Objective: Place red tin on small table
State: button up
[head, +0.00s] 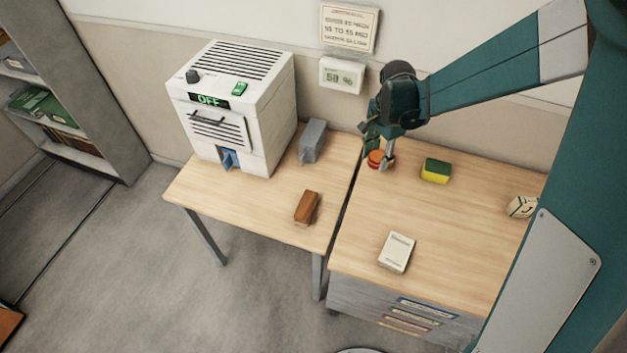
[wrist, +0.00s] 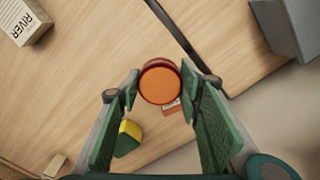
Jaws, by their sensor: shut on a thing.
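The red tin (head: 376,159) is a short round tin with an orange-red top, over the back left corner of the right desk (head: 440,215). My gripper (head: 379,155) points down and is shut on it. In the wrist view the tin (wrist: 160,83) sits between the fingertips (wrist: 160,90), its flat top facing the camera. I cannot tell whether its bottom touches the desk. A wooden table (head: 265,205) stands at the left of the desk; a wooden corner (head: 9,322) shows at the lower left edge. I cannot tell which is the small table.
On the desk are a yellow-green sponge (head: 436,171), a white box (head: 397,252) and a cream box (head: 522,206). The left table carries a white machine (head: 235,105), a grey block (head: 313,141) and a brown block (head: 306,207). A narrow gap separates the two tops.

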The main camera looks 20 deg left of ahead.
send_over(340, 159)
notch_tip(340, 159, down, 4)
jog(key=shift+f, duration=0.1)
jog(key=shift+f+b, duration=0.45)
jog(key=shift+f, duration=2.65)
jog(key=shift+f, duration=0.15)
jog(key=shift+f, duration=1.75)
jog(key=shift+f+b, duration=0.15)
jog(key=shift+b, duration=0.25)
jog(key=o, duration=0.9)
jog(key=shift+r, duration=0.2)
